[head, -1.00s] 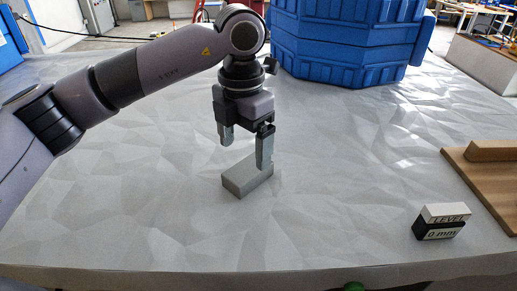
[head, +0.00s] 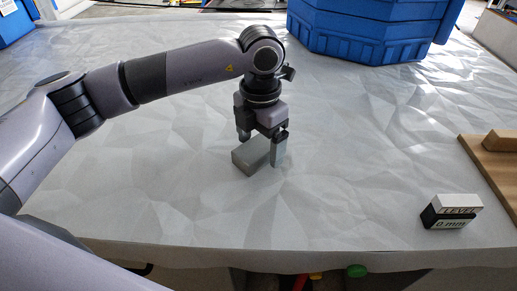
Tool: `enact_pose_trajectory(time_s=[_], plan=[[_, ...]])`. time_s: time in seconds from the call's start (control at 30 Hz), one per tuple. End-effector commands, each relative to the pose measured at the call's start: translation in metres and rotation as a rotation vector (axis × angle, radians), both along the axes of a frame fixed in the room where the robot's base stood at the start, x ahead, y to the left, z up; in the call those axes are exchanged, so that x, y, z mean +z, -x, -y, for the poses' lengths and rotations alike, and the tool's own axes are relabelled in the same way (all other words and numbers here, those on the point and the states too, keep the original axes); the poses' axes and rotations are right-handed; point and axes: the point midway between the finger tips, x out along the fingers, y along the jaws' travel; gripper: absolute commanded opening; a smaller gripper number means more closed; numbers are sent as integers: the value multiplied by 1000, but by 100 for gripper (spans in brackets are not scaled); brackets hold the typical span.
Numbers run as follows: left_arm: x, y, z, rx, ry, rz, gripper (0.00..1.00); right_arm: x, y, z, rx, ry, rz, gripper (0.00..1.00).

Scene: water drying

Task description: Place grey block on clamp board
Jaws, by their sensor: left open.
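The grey block (head: 245,161) lies on the pale table near the middle of the head view. My left gripper (head: 261,150) is open and points down over the block. Its nearer finger comes down beside the block's right side; its other finger is behind the block and partly hidden. I cannot tell whether either finger touches the block. The clamp board, seemingly the brown wooden board (head: 480,157) with a lighter wooden bar on it, is cut off by the right edge. My right gripper is not in view.
A black and white block marked "LEVEL" and "0 mm" (head: 450,212) stands at the right, in front of the board. A large blue container (head: 365,32) stands at the back. The table (head: 360,150) between the grey block and the board is clear.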

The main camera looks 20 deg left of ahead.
Motion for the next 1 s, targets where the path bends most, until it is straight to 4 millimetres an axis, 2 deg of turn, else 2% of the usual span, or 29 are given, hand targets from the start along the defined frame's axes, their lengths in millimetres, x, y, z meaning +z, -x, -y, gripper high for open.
enact_pose_trajectory(time_s=[0.03,0.07,0.23,0.3,0.57,0.73,0.87,1.0], plan=[[0,0,0,0,0,0,88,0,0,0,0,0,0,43],[0,0,0,0,0,0,82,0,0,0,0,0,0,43],[0,0,0,1,0,0,26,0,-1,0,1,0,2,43],[1,0,0,1,0,1,19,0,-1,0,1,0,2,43],[3,0,0,1,0,1,19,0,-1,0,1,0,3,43],[14,-1,0,1,0,2,19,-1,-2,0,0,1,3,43],[35,-1,0,1,1,5,19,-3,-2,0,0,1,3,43],[72,-1,1,0,2,7,19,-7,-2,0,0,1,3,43]])
